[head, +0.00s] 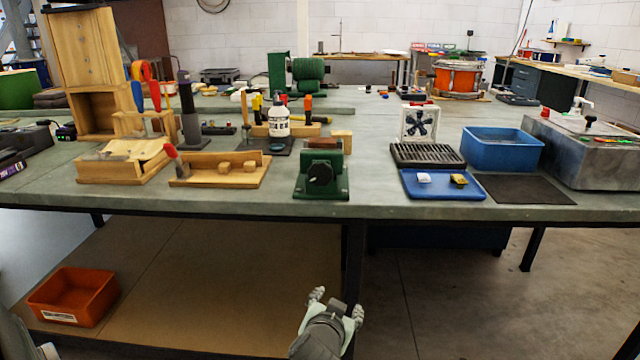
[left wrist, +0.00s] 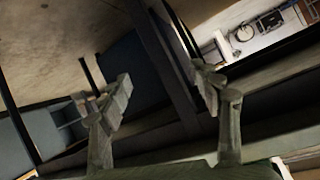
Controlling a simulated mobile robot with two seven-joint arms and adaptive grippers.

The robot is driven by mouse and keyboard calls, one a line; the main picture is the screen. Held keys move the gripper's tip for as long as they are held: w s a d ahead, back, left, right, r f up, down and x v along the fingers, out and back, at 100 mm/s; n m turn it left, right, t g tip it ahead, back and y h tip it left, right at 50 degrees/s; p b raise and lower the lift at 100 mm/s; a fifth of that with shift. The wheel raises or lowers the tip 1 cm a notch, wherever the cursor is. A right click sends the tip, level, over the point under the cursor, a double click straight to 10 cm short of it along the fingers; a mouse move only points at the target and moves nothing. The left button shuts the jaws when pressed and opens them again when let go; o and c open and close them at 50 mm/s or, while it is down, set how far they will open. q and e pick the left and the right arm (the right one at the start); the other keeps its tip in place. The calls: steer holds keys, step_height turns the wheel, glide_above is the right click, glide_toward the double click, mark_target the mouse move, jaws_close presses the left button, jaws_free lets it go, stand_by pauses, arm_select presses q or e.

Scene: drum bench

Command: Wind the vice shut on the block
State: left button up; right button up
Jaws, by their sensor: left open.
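The green vice (head: 321,187) stands near the front edge of the bench, at the middle of the head view. A dark round knob with a light bar (head: 320,176) is on its front face. A small pale wooden block (head: 342,137) shows behind the vice's top right; I cannot tell whether it is between the jaws. My left gripper (head: 338,302) is low in front of the bench, below the vice and well apart from it. Its fingers are spread and empty, as the left wrist view (left wrist: 164,86) also shows. My right gripper is out of view.
Left of the vice lies a wooden fixture (head: 220,168) with small blocks. A white bottle (head: 277,121) stands behind. A blue tray (head: 443,191) and a blue bin (head: 501,149) are to the right. The bench front edge (head: 250,208) is above my left gripper.

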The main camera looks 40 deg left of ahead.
arm_select(q)
step_height(320, 180, up, 16)
steer(key=a+r+n+t+y, duration=0.1)
steer(key=a+n+t+y, duration=0.1)
steer(key=n+t+y, duration=0.1)
steer(key=n+y, duration=0.2)
glide_toward(320, 177)
steer(key=x, duration=0.2)
steer(key=shift+t, duration=0.4)
steer(key=x, duration=0.3)
steer(key=p+x, duration=0.1)
steer(key=x, duration=0.2)
steer(key=shift+w+a+f, duration=0.25)
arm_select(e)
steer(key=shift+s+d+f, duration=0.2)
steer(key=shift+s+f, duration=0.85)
arm_select(q)
steer(key=shift+c, duration=0.3)
steer(key=c, duration=1.1)
steer(key=shift+m, duration=0.5)
